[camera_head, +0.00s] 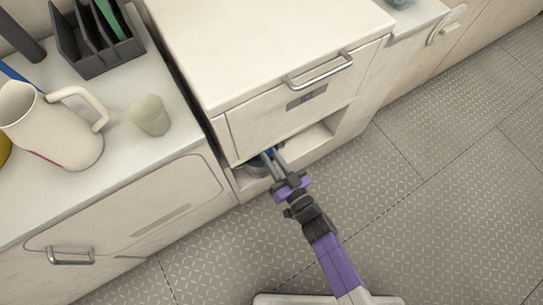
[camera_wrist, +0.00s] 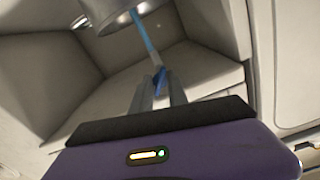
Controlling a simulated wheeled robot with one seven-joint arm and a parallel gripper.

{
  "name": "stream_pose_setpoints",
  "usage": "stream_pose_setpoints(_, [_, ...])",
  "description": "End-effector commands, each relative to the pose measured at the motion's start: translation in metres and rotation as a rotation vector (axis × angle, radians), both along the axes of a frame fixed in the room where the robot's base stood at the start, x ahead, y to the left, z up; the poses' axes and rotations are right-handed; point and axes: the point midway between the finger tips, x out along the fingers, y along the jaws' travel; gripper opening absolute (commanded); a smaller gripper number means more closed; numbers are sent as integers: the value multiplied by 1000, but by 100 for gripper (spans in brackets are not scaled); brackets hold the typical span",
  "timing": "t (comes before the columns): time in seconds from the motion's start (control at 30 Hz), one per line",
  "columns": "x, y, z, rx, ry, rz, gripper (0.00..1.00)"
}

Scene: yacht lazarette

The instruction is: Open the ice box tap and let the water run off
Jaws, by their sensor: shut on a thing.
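The ice box (camera_head: 275,50) is a cream cabinet with a metal handle on its upper edge and an open recess below its front panel. My gripper (camera_head: 268,153) reaches into this recess from the front. In the wrist view my gripper (camera_wrist: 160,88) is shut on a thin blue lever (camera_wrist: 146,38), apparently the tap handle. The lever runs from between the fingertips up to a round grey metal body (camera_wrist: 115,15), cut off by the top edge. A grey rounded thing (camera_head: 254,168) shows in the recess beside my fingers. The tap's outlet is hidden, and I see no water.
A counter on the left holds a cream jug (camera_head: 50,125), a pale cup (camera_head: 149,115) and a dark rack (camera_head: 98,40). The recess walls (camera_wrist: 190,70) stand close around my fingers. The patterned floor (camera_head: 440,180) is clear on the right.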

Motion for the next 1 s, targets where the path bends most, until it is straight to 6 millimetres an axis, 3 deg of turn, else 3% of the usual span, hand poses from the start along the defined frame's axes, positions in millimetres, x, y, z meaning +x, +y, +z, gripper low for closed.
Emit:
stream_pose_setpoints(0.47, [0, -1, -1, -87, -59, -1, 0])
stream_pose_setpoints(1.0, [0, -1, -1, -453, -306, -2, 0])
